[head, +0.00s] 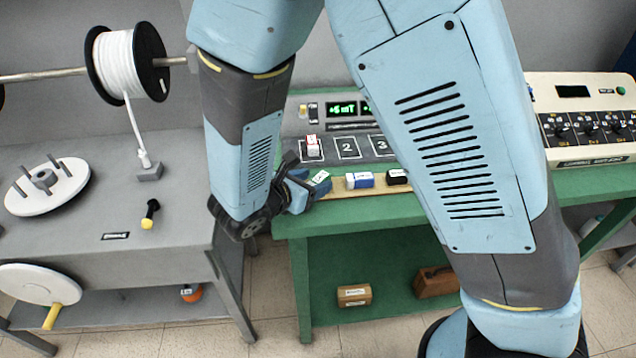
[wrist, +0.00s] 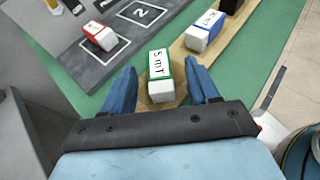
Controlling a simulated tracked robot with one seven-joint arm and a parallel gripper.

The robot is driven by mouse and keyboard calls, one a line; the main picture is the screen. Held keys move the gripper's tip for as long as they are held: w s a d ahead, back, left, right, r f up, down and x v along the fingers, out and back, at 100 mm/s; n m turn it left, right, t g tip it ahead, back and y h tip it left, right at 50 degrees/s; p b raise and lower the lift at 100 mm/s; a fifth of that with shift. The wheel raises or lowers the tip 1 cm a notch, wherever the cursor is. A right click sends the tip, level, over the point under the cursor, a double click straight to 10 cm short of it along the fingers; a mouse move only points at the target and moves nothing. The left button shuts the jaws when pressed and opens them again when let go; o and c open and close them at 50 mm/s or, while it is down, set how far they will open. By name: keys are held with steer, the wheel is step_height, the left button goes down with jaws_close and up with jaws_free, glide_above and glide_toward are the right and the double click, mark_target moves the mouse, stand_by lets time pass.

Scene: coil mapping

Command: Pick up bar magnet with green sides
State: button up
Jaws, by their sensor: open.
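The green-sided bar magnet (wrist: 159,76) has a white top marked "5 mT". In the wrist view it stands between the two blue fingers of my open gripper (wrist: 161,88), with a gap on each side. It rests on the end of a tan wooden strip (wrist: 190,66). In the head view the magnet (head: 320,177) shows at the left end of the strip, beside my gripper (head: 303,182), and is partly covered by it.
A blue-sided magnet (wrist: 205,32) and a black one (head: 397,177) stand farther along the strip. A red-sided magnet (wrist: 100,37) sits on a numbered square of the grey panel (wrist: 80,68).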

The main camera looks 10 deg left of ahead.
mark_target(318, 179)
steer(key=shift+x, duration=1.7)
steer(key=shift+c, duration=0.3)
jaws_close()
